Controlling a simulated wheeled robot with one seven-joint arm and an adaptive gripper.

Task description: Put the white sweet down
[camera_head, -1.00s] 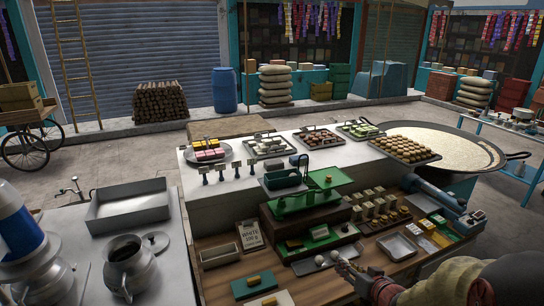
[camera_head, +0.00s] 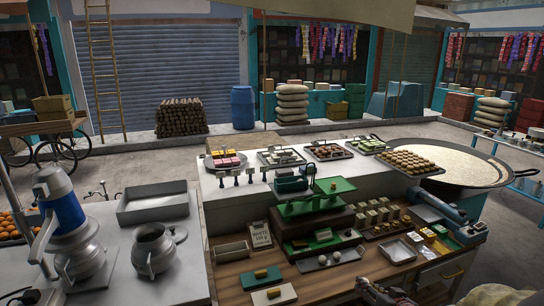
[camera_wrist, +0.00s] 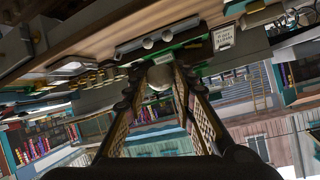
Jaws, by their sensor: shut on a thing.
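My gripper (camera_wrist: 160,88) is shut on a round white sweet (camera_wrist: 160,77), held between the fingertips in the wrist view. In the head view my gripper (camera_head: 368,288) is at the bottom edge, right of and nearer than the tray, and the sweet in it cannot be made out. Two more white sweets (camera_head: 322,259) lie on a small grey tray (camera_head: 312,267) on the wooden counter. They also show in the upside-down wrist view (camera_wrist: 148,43). The held sweet looks apart from the tray.
A green scale (camera_head: 318,205) stands behind the tray on a dark stepped box. A card reading WHITE (camera_head: 260,235) stands to the left. Blocks on a green and a white board (camera_head: 273,293) lie front left.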

